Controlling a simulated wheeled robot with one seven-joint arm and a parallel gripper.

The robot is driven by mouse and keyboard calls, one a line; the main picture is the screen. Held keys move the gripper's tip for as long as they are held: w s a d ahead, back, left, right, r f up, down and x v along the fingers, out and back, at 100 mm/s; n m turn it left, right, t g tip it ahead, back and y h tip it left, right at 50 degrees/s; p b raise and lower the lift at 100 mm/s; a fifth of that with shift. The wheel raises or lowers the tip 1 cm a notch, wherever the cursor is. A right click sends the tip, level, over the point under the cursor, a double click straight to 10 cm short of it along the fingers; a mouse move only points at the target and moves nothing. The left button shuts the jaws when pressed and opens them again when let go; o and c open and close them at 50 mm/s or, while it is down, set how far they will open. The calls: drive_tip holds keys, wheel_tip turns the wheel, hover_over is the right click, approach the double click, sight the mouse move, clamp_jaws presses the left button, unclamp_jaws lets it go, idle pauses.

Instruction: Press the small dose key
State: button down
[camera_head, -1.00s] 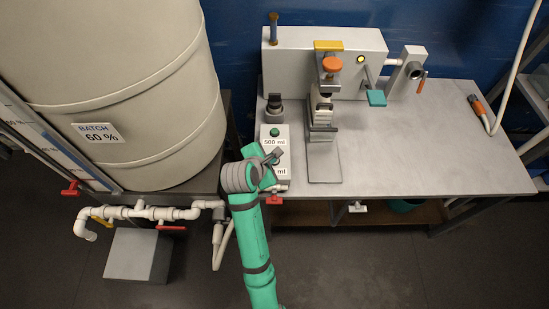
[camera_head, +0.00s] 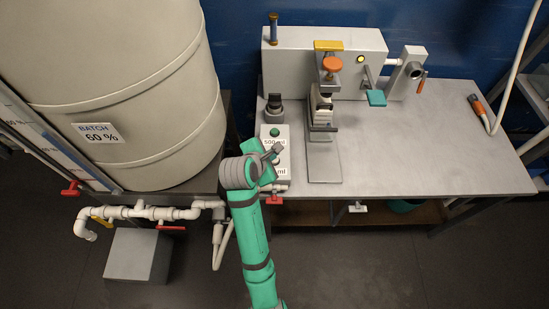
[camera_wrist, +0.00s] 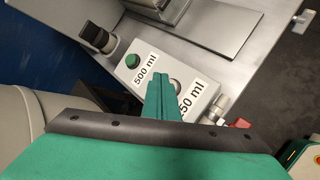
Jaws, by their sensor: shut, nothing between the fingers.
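The dose box (camera_head: 284,151) is a light grey box at the table's left front. Its green 500 ml key (camera_head: 274,132) is clear of my gripper in the head view and also shows in the wrist view (camera_wrist: 133,61). The small dose key (camera_wrist: 177,86) lies beside a label ending in "50 ml" (camera_wrist: 191,98), whose start is covered. This key is partly hidden behind my gripper (camera_wrist: 158,78). My gripper is shut and empty, with its teal fingers over the box between the two labels. I cannot tell whether the fingertips touch the box.
A dark knob (camera_head: 273,104) stands behind the box. To the right is a press-like stand with a grey plate (camera_head: 325,165). A large barrel (camera_head: 130,60) stands at the left.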

drive_tip(key=shift+r, duration=2.35)
